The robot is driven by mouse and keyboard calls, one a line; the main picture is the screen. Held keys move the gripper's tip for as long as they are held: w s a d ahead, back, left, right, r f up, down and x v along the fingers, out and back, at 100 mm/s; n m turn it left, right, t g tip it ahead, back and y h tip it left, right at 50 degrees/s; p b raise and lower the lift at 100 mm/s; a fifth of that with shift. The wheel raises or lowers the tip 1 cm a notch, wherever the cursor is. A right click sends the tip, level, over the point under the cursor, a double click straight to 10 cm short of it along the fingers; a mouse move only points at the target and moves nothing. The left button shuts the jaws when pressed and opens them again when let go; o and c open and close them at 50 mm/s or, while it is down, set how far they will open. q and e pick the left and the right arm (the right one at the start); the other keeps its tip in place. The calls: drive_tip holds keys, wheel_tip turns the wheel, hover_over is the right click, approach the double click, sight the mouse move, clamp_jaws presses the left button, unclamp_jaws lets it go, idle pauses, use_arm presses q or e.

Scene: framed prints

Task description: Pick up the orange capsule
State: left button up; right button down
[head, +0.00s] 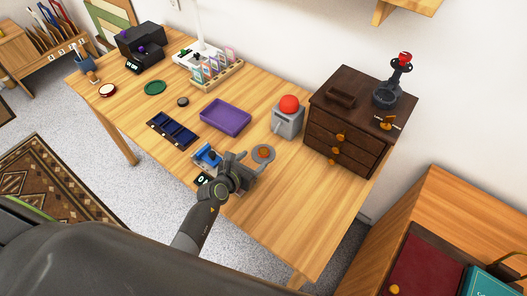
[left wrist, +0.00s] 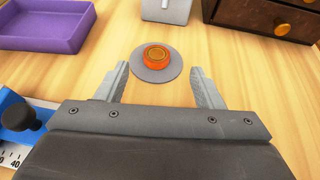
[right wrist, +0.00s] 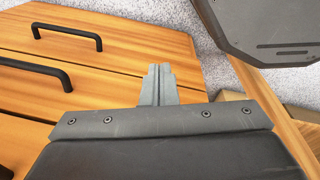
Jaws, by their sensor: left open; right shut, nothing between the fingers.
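The orange capsule (left wrist: 156,56) is a short, round, orange piece. It lies on a grey round disc (left wrist: 174,75) on the wooden table. In the head view the capsule (head: 262,152) shows just right of my left gripper (head: 238,166). In the left wrist view my left gripper (left wrist: 160,88) is open, with its fingers apart and the capsule ahead, between their lines and beyond the tips. The fingers do not touch it. In the right wrist view my right gripper (right wrist: 158,75) is shut and empty, in front of a wooden drawer unit.
A purple tray (head: 225,117), a grey box with a red dome (head: 288,117) and a dark drawer cabinet (head: 345,145) stand beyond the disc. A blue device (head: 207,156) sits close left of my left gripper. The table's right front part is clear. Black-handled wooden drawers (right wrist: 95,60) are near my right gripper.

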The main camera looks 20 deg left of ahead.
sight(262, 151)
use_arm(q)
drive_tip(key=shift+a+b+x, duration=0.2)
drive_tip(key=shift+b+x, duration=0.45)
drive_tip(key=shift+x, duration=2.9)
drive_tip(key=shift+c, duration=0.2)
drive_tip(key=shift+r, duration=0.1)
drive_tip(key=c, duration=1.1)
